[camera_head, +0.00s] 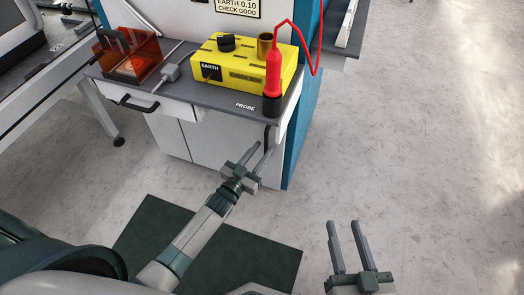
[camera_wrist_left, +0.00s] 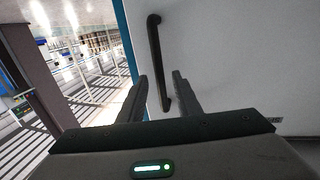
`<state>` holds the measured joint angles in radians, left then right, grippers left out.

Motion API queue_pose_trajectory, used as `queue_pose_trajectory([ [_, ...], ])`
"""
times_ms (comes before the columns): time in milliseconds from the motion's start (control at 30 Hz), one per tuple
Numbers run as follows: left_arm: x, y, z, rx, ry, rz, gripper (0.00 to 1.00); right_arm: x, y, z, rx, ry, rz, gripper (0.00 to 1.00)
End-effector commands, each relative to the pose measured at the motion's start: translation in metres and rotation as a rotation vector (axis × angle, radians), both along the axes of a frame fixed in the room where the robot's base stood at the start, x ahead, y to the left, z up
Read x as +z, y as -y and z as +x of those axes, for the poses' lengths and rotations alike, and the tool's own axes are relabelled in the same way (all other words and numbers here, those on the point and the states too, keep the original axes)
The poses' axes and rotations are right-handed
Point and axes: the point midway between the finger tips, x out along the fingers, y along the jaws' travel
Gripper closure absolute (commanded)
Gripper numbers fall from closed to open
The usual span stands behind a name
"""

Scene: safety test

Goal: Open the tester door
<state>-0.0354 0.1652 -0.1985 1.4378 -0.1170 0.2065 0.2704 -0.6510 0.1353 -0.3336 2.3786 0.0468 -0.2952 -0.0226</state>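The tester is a white and blue cabinet with a dark worktop (camera_head: 215,100). Its pale front door (camera_head: 215,140) looks closed and fills the right of the left wrist view (camera_wrist_left: 240,60). A black vertical bar handle (camera_wrist_left: 156,50) is on the door near its blue edge; it also shows under the worktop's right corner (camera_head: 267,137). My left gripper (camera_head: 262,152) is open in front of the door. In its wrist view the handle's lower end appears between the fingers (camera_wrist_left: 160,76); contact cannot be told. My right gripper (camera_head: 344,222) is open and empty over the floor.
A drawer with a black handle (camera_head: 136,105) is at left. A dark green mat (camera_head: 150,225) lies below; floor at right is clear.

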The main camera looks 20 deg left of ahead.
Motion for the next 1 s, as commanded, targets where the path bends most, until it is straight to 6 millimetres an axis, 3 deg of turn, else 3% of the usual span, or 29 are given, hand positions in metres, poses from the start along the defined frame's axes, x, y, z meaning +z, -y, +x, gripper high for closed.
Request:
queue_pose_trajectory([
  [467,0.0000,0.0024,0.0094,0.000,-0.001,0.000,0.69,0.0059,-0.0013,0.0005,0.000,0.030,0.009,0.62],
  [600,0.0000,0.0023,0.0094,0.000,-0.001,-0.001,1.00,0.0060,-0.0014,0.0005,-0.001,0.030,0.009,0.62],
  [1000,0.0006,0.0017,0.0040,-0.010,-0.001,0.000,1.00,0.0038,-0.0012,0.0000,0.001,0.011,0.005,0.62],
])
